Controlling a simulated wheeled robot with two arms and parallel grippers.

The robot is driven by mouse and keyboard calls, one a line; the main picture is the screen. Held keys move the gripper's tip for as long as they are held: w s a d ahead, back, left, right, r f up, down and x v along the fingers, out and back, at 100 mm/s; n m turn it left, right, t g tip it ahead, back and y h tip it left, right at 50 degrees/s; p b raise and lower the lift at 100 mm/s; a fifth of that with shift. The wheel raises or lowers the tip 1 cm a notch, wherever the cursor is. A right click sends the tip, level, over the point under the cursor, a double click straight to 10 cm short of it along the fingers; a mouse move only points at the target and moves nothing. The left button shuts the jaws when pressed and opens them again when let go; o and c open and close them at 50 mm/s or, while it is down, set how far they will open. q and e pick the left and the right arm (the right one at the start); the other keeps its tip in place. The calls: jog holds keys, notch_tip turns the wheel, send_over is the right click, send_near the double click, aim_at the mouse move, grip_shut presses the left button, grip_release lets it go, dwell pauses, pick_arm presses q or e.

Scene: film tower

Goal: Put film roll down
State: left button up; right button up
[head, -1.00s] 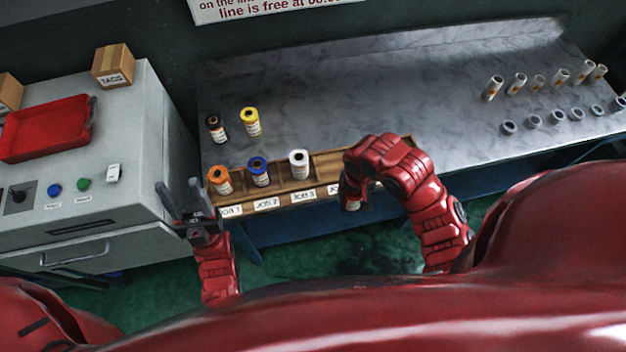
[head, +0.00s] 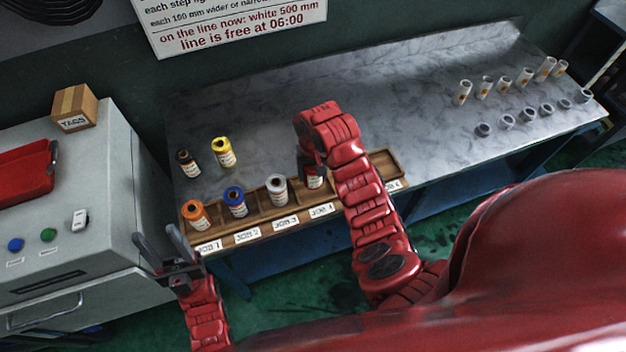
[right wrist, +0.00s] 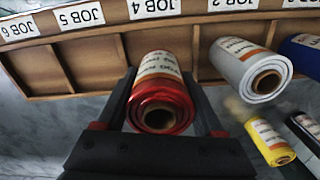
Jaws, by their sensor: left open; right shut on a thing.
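My right gripper (head: 312,167) is shut on a red film roll (head: 315,181) at the JOB 4 place of the wooden rack (head: 385,162). In the right wrist view the red roll (right wrist: 160,105) stands between the two dark fingers, its red end and brown core facing the camera. Its lower end is at the compartment behind the JOB 4 label (right wrist: 153,8); I cannot tell whether it touches the floor. My arm partly hides the roll in the head view. My left gripper (head: 157,238) is open and empty, in front of the rack's left end.
Orange (head: 194,214), blue (head: 235,201) and white (head: 277,189) rolls stand in JOB 1 to JOB 3. Yellow (head: 223,152) and black (head: 187,163) rolls stand on the marble table (head: 370,100) behind. JOB 5 and JOB 6 compartments are empty. Several pale tubes (head: 463,92) stand right.

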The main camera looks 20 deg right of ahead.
aim_at(313, 180)
jog(key=shift+s+f+p, duration=0.15)
jog(key=shift+f+p, duration=0.1)
jog(key=shift+p, duration=0.1)
jog(key=shift+f+p, duration=0.55)
jog(key=shift+f, duration=0.75)
jog(key=shift+f, duration=0.2)
jog(key=o, duration=1.6)
jog(key=shift+c, duration=0.2)
jog(key=shift+r, duration=0.15)
